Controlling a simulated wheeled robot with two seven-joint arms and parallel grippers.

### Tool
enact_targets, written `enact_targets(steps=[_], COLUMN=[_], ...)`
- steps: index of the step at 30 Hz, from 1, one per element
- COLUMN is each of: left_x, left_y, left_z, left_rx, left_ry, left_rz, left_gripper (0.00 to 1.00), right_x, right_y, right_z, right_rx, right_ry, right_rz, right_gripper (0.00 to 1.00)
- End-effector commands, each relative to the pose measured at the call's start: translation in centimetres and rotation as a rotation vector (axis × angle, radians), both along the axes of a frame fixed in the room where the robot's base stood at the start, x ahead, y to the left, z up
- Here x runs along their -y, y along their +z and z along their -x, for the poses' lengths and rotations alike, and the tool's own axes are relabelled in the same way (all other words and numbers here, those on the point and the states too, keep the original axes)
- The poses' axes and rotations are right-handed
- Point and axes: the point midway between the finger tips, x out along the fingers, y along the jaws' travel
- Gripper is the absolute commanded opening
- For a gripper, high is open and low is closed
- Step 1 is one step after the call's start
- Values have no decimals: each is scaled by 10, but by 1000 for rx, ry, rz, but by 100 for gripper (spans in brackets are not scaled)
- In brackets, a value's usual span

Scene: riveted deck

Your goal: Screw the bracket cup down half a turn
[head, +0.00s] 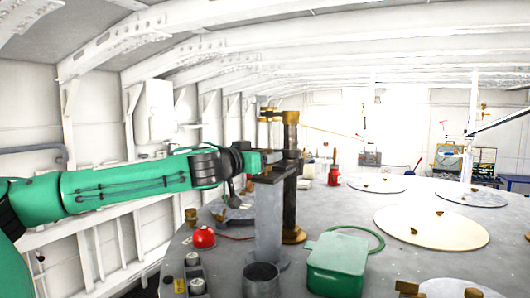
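A brass bracket (270,113) juts left from the column's top, above my gripper. I cannot clearly make out which part is the bracket cup. My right gripper is not in view.
An open grey cylinder (261,281) and a green box (337,265) stand in front of the post. Round pale plates (432,228) lie on the grey deck to the right.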

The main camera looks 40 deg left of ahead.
Motion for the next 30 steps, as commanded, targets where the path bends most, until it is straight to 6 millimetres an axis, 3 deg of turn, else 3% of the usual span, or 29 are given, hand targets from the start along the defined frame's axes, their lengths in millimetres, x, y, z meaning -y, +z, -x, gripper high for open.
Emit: enact_targets(steps=[19, 20, 26, 30], left_x=[-1, -1, -1, -1], left_y=[0, 0, 0, 0], left_z=[-13, -13, -13, -13], left_rx=[0, 0, 0, 0], left_ry=[-1, -1, -1, -2], left_rz=[0, 0, 0, 0], left_gripper=[61, 59, 20, 16], right_x=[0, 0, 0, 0], right_y=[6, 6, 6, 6], right_z=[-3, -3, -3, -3], right_rx=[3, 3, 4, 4], right_ry=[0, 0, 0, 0], right_rz=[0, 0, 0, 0], right_gripper=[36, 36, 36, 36])
